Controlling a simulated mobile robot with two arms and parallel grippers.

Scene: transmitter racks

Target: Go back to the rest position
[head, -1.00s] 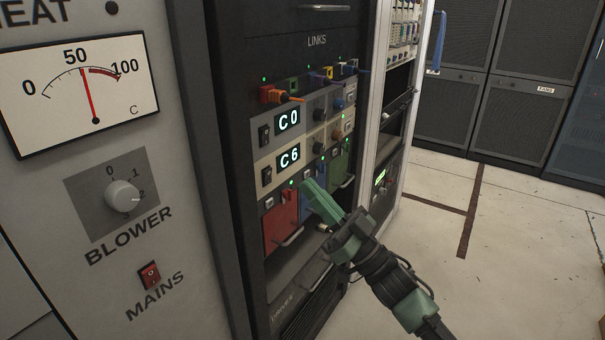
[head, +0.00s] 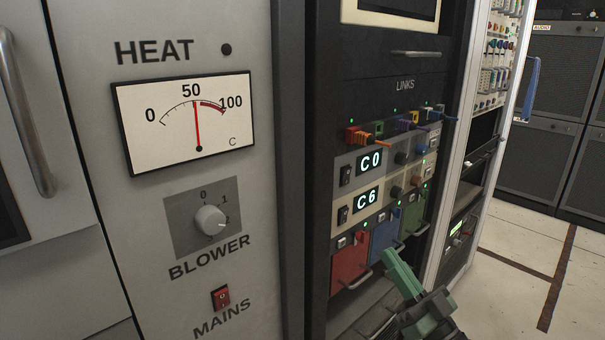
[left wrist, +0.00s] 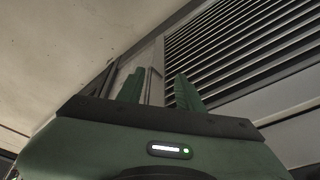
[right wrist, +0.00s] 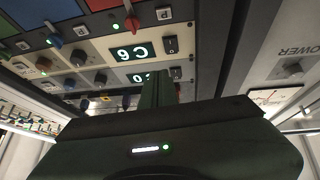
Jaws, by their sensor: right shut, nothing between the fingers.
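My right gripper (head: 390,262) is in the head view at the lower right, its green fingers shut and empty. They overlap the lower edge of the blue drawer front (head: 384,236) in the picture; I see no clear contact. In the right wrist view the closed fingers (right wrist: 158,88) show below the rack's displays in the picture. My left gripper is outside the head view. In the left wrist view its two green fingers (left wrist: 158,92) stand apart with nothing held between them.
The LINKS rack (head: 372,160) has C0 and C6 displays, cables and coloured drawers. Left of it is a grey cabinet with a HEAT meter (head: 190,122), BLOWER knob (head: 210,220) and red MAINS switch (head: 220,298). A louvred panel (left wrist: 245,45) faces my left gripper. Floor (head: 515,250) shows clear at right.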

